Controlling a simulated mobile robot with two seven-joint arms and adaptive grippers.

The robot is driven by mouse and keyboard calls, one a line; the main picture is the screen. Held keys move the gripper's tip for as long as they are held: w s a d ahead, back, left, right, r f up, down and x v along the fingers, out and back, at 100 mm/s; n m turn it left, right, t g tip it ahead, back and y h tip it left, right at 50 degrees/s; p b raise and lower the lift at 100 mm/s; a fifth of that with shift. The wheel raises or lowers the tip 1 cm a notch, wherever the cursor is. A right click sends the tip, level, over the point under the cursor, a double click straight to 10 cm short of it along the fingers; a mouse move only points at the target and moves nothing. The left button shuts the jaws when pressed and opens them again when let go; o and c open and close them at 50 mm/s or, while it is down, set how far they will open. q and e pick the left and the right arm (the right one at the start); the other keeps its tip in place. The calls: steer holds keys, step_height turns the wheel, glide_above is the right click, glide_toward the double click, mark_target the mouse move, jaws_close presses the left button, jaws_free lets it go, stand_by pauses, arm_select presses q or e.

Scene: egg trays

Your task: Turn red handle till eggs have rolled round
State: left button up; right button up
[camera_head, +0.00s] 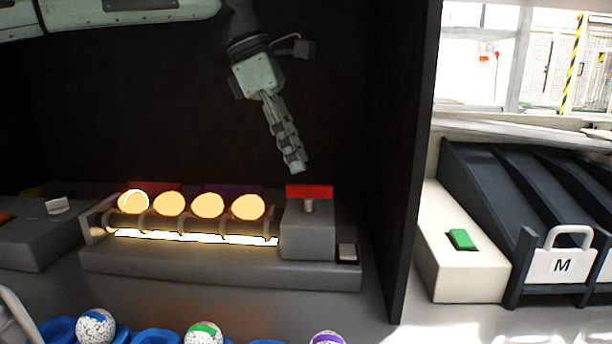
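The red handle (309,191) is a flat bar lying level on a short post on top of a grey box (308,232). To its left, several eggs (208,205) glow orange in a row on a lit roller rack (190,236). My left gripper (297,167) hangs down from above, its fingertips a little above the red handle and apart from it. It is seen edge-on, its fingers overlapping, so I cannot tell whether it is open or shut. My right gripper is not in view.
A dark partition (400,190) stands right of the rack. Speckled eggs with coloured patches (96,326) sit in blue cups along the bottom edge.

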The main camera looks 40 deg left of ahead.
mark_target(309, 185)
arm_select(q)
steer(key=x, duration=0.5)
steer(key=shift+w+f, duration=0.1)
jaws_close()
